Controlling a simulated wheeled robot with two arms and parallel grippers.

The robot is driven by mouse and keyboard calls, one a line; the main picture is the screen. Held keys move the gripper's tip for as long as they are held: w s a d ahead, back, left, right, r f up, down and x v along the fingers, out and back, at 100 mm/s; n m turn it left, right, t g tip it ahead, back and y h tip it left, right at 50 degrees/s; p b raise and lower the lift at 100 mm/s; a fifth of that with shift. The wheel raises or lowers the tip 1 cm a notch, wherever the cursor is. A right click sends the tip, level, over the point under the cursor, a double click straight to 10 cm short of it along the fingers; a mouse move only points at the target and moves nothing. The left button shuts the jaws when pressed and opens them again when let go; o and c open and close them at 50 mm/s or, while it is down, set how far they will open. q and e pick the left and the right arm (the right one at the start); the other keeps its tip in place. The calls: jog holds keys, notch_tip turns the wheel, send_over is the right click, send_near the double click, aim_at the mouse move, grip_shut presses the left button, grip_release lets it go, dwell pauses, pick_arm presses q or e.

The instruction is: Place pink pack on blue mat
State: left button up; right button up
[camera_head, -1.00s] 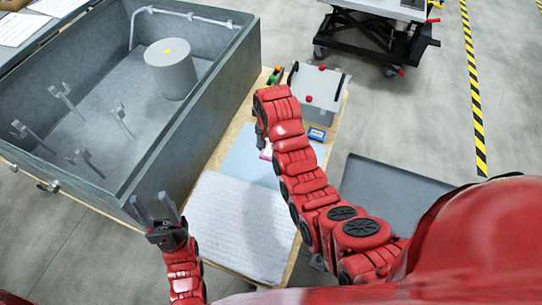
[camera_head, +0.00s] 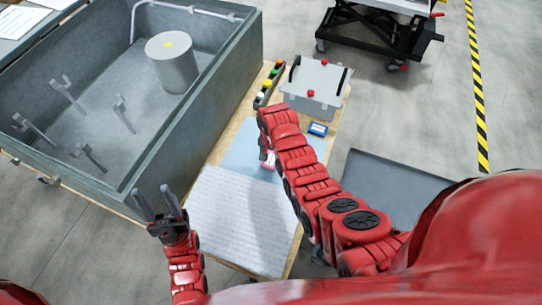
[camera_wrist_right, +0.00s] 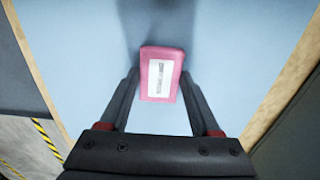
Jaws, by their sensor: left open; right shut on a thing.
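The pink pack (camera_wrist_right: 161,75) with a white label sits between the fingertips of my right gripper (camera_wrist_right: 162,92), which is shut on it. In the head view the pack (camera_head: 268,161) shows partly beside my right arm, which hides most of the right gripper. The light blue mat (camera_head: 238,154) lies under and around the pack; in the right wrist view the mat (camera_wrist_right: 235,45) fills most of the background. Whether the pack touches the mat is hard to tell. My left gripper (camera_head: 160,205) is open and empty near the front corner of the grey tank.
A white textured sheet (camera_head: 238,222) lies nearer me than the mat. A blue pack (camera_head: 317,129), a grey box with red knobs (camera_head: 325,84) and a button strip (camera_head: 268,85) are at the table's far end. The high-walled grey tank (camera_head: 190,128) borders the left.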

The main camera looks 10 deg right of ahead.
jog(key=shift+f, duration=0.1)
jog(key=o, duration=1.4)
jog(key=shift+c, duration=0.2)
